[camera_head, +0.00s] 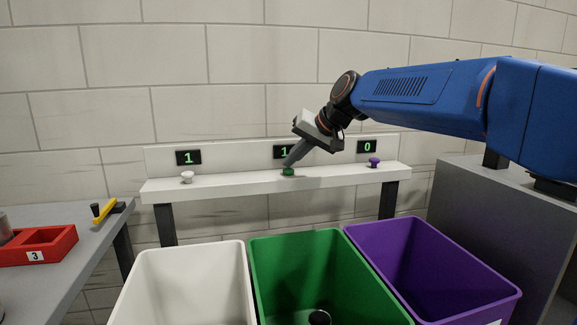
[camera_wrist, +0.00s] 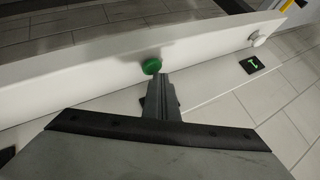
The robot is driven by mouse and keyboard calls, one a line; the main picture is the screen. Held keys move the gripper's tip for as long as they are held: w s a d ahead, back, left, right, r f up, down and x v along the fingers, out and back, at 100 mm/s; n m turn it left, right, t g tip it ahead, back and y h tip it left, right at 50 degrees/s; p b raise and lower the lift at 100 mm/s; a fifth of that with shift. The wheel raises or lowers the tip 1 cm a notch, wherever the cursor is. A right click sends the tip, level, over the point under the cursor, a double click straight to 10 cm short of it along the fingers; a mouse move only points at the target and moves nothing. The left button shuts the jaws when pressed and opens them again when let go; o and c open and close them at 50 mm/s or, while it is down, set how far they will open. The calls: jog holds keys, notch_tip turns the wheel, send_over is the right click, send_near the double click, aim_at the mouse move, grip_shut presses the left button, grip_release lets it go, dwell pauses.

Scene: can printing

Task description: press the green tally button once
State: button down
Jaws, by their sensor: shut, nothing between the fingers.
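The green tally button (camera_head: 288,172) sits on the white shelf (camera_head: 230,187), below the middle display (camera_head: 283,152), which reads 1 and is partly covered by my gripper. My gripper (camera_head: 290,163) is shut and empty, tilted down with its tips at the top of the button. I cannot tell for sure whether they touch it. In the wrist view the button (camera_wrist: 152,66) shows just beyond the fingertips (camera_wrist: 158,74).
A white knob (camera_head: 187,177) with a display (camera_head: 188,158) reading 1 is left; a purple knob (camera_head: 374,162) with a display (camera_head: 367,147) reading 0 is right. White (camera_head: 185,250), green (camera_head: 300,236) and purple (camera_head: 460,260) bins stand in front. A red tray (camera_head: 62,246) lies left.

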aim_at(292, 170)
dwell(0.4)
jog(key=shift+r, duration=1.25)
jog(key=shift+r, duration=2.5)
jog(key=shift+d, duration=0.1)
